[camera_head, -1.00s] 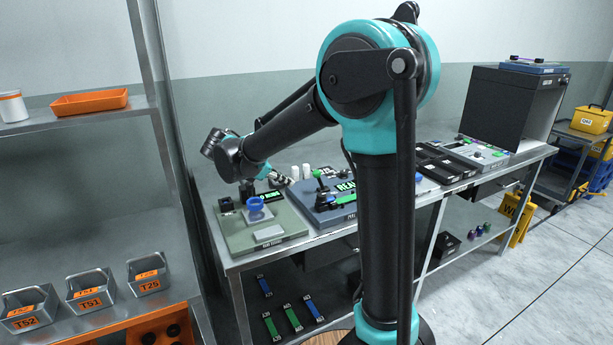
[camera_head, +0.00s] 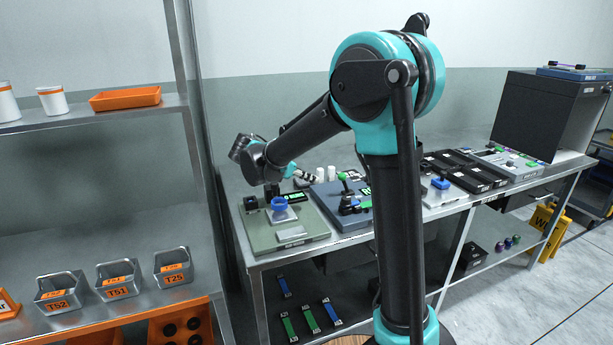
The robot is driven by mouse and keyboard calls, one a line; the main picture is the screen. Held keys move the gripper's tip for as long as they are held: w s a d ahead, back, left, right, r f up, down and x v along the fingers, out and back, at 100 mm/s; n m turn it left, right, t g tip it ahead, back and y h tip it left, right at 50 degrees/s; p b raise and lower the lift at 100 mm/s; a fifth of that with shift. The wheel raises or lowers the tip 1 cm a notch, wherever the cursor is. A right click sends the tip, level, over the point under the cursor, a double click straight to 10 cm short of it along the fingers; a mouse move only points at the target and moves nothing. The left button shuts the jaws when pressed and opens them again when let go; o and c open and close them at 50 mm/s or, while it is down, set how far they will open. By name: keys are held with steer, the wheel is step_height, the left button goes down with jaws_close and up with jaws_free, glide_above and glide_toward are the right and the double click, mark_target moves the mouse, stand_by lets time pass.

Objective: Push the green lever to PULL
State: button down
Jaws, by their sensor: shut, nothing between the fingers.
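The green lever (camera_head: 343,177), a small green-topped knob on a stem, stands on the blue-grey panel (camera_head: 331,206) on the bench. I cannot read any PULL mark or tell the lever's exact position. My gripper (camera_head: 310,177) is shut and empty, small in the head view, just left of the lever and above the bench. A gap shows between them in the picture; its depth is unclear. My arm column hides part of the panel's right side.
White cylinders (camera_head: 326,173) stand behind. Several dark units (camera_head: 465,176) and a large black box (camera_head: 548,112) fill the bench's right. A steel shelf (camera_head: 120,113) stands left.

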mark_target(344, 184)
steer(key=w+d, duration=0.1)
steer(key=d, duration=0.1)
steer(key=w+d+f, duration=0.1)
steer(key=d, duration=0.1)
steer(key=w+d+f, duration=0.1)
steer(key=d, duration=0.1)
steer(key=shift+f, duration=0.25)
steer(key=shift+w+d+r, duration=0.15)
steer(key=shift+w+d, duration=0.3)
steer(key=shift+d, duration=0.2)
steer(key=shift+d+r, duration=0.1)
steer(key=shift+w+d+r+y, duration=0.1)
steer(key=shift+d+r+y, duration=0.05)
steer(key=shift+y, duration=0.15)
